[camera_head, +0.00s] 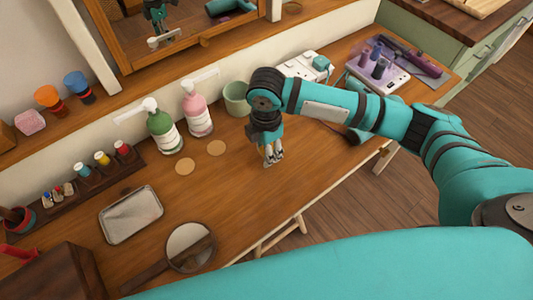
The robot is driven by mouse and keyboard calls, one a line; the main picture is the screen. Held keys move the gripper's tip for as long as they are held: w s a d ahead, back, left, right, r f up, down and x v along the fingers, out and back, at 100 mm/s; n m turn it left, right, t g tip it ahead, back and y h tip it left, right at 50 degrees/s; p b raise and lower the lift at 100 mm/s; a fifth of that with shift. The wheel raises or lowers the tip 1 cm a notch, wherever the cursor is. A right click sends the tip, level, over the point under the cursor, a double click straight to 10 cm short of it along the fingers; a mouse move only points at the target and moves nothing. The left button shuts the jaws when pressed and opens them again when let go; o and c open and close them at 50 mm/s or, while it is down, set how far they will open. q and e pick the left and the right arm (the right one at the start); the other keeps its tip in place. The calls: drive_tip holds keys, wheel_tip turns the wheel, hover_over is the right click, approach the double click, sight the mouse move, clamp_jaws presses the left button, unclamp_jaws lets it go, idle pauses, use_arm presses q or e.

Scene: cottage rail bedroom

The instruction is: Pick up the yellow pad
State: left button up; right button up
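Nothing in view is clearly a yellow pad. The closest match is a pair of flat, round tan discs on the wooden desk: one disc (185,166) lies in front of the green pump bottle, the other disc (216,148) in front of the pink one. My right gripper (272,160) points down over the desk, to the right of both discs and apart from them. Its fingers are small in the picture, so I cannot tell whether they are open or shut. I see nothing held in it. My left gripper is out of view.
A green pump bottle (164,132), a pink pump bottle (197,112) and a pale green cup (237,98) stand behind the discs. A metal tray (131,214) and a hand mirror (190,246) lie at the left. The desk between the discs and its front edge is clear.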

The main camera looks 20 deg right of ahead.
drive_tip(key=s, duration=0.5)
drive_tip(key=s+d+r, duration=0.1)
drive_tip(key=s, duration=0.4)
drive_tip(key=s+r, duration=0.1)
drive_tip(key=s, duration=0.5)
drive_tip(key=shift+d+r+b, duration=0.1)
drive_tip(key=shift+d+b, duration=0.15)
drive_tip(key=shift+b, duration=0.05)
